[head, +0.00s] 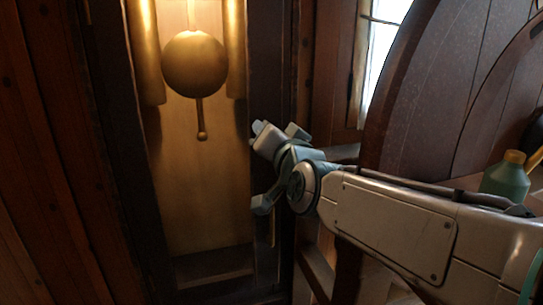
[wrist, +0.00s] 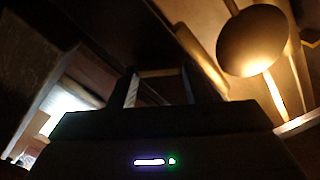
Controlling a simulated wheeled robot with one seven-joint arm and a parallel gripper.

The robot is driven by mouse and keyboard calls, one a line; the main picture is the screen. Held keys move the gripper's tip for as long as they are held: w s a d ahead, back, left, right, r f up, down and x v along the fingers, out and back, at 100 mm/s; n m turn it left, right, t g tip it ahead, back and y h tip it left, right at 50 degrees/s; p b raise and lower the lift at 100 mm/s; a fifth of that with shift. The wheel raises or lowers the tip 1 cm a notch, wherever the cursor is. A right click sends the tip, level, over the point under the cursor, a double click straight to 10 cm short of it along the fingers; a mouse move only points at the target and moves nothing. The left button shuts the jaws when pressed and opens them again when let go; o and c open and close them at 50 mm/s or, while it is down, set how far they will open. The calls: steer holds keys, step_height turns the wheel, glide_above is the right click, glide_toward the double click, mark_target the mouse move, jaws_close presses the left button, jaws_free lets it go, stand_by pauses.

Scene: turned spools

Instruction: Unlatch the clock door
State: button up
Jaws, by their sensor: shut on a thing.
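The tall clock case has a dark door frame (head: 273,85) around a view of its inside. A brass pendulum bob (head: 195,64) hangs there, and the bob also shows at the upper right of the wrist view (wrist: 253,40). My gripper (head: 264,135) is at the frame's right upright, below the bob's height. In the wrist view my gripper's fingers (wrist: 160,86) stand around a small part at the dark frame. They are shut on it, apparently the door's latch. The latch is mostly hidden by the fingers and shadow, so its position cannot be told. The door looks closed.
Brass cylinders (head: 146,50) hang beside the bob. A large curved wooden piece (head: 425,85) stands close at right, behind my arm. A green bottle (head: 505,178) with a yellowish cap is beyond my arm. A bright window (head: 386,40) is behind. Plank wall (head: 40,130) lies left.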

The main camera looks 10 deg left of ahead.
steer(key=m+b, duration=0.6)
steer(key=m, duration=0.4)
steer(key=shift+f+b, duration=0.2)
steer(key=shift+b, duration=0.2)
steer(key=shift+m, duration=0.3)
steer(key=o, duration=1)
steer(key=shift+d, duration=0.1)
